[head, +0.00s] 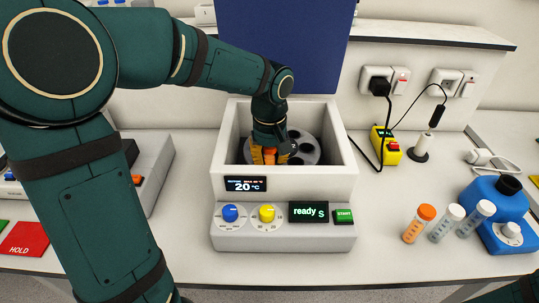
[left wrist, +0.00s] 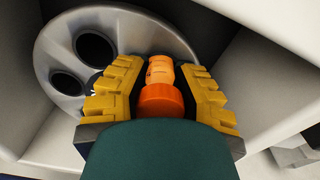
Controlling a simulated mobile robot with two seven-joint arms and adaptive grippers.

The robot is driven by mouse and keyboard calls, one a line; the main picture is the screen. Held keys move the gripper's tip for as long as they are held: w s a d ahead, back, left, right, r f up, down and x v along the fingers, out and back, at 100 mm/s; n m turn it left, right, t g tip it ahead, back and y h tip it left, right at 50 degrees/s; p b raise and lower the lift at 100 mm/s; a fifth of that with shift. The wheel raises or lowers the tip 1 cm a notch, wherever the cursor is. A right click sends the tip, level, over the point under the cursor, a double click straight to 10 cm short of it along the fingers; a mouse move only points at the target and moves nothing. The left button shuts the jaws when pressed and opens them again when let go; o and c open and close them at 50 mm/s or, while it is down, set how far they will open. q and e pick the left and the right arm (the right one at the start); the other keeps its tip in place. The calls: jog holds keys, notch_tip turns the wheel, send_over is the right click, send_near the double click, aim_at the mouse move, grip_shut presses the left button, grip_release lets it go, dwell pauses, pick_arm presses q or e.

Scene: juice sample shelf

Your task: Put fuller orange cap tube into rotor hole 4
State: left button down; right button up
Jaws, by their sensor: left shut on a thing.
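My left gripper (head: 270,157) is inside the white centrifuge (head: 288,184), over the front left of the grey rotor (head: 303,147). In the left wrist view its yellow fingers (left wrist: 160,75) are shut on an orange-capped tube (left wrist: 160,98) with an orange body. The cap faces the wrist and the body points towards the rotor (left wrist: 135,28). Two dark empty holes (left wrist: 97,48) show left of the tube. The tube's lower end and any hole under it are hidden. No hole numbers are readable. Another orange-capped tube (head: 419,224) stands on the bench at right.
Two white-capped tubes (head: 446,222) stand beside a blue device (head: 497,212) at right. The centrifuge walls surround the gripper closely, with an open blue lid (head: 284,45) behind. The front panel reads "ready" (head: 308,211). A red "HOLD" mat (head: 25,239) lies at left.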

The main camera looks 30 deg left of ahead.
pick_arm(q)
jog(key=shift+f, duration=0.25)
jog(key=c, duration=0.8)
grip_release()
notch_tip(320, 180, up, 12)
jog(key=shift+s+d+r, duration=0.1)
jog(key=shift+s+d, duration=0.05)
